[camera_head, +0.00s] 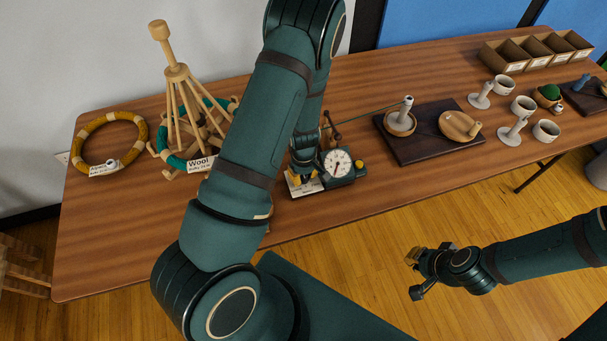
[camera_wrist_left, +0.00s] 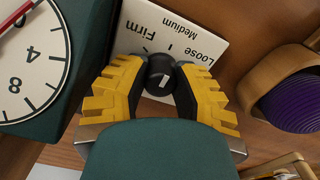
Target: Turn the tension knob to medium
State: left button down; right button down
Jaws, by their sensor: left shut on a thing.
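The tension knob (camera_wrist_left: 160,68) is a round black knob with a short white mark, seen in the left wrist view. It stands in front of a white plate (camera_wrist_left: 180,32) printed Loose, Medium and Firm, upside down in that view. Which word the mark points to I cannot tell. My left gripper (camera_wrist_left: 161,82) is shut on the knob, with a yellow-padded finger on each side. In the head view my left gripper (camera_head: 301,178) is over the plate beside the dial device, partly covered by my arm. My right gripper (camera_head: 414,273) is empty, fingers apart, in front of the table.
A white dial gauge (camera_head: 337,162) stands right beside the left gripper. A wooden yarn stand (camera_head: 177,73) and a yellow ring (camera_head: 80,136) are at the left. A dark board (camera_head: 428,148) with wooden bowls, several white cups and cardboard bins (camera_head: 492,57) are at the right.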

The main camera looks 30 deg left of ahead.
dwell(0.3)
pick_arm(q)
jog(key=c, duration=0.6)
grip_release()
